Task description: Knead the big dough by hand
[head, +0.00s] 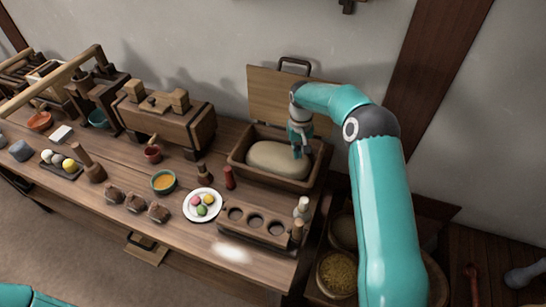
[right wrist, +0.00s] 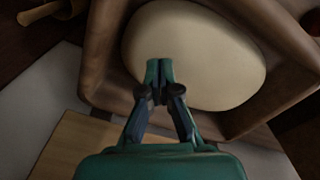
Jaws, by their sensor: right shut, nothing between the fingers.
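The big dough (head: 277,158) is a pale smooth oval lump lying in an open wooden trough (head: 262,179) at the right part of the bench. In the right wrist view the dough (right wrist: 200,50) fills the middle of the trough (right wrist: 100,60). My right gripper (head: 299,152) points down at the right end of the dough. It is shut and empty, with its fingertips (right wrist: 159,68) over the dough's edge. I cannot tell whether they touch it. My left gripper is not in view; only a bit of teal shows at the bottom left of the head view.
A raised board (head: 268,92) stands behind the trough. A wooden chest (head: 178,125) stands left. Grain (head: 338,272) sits below, right of the bench.

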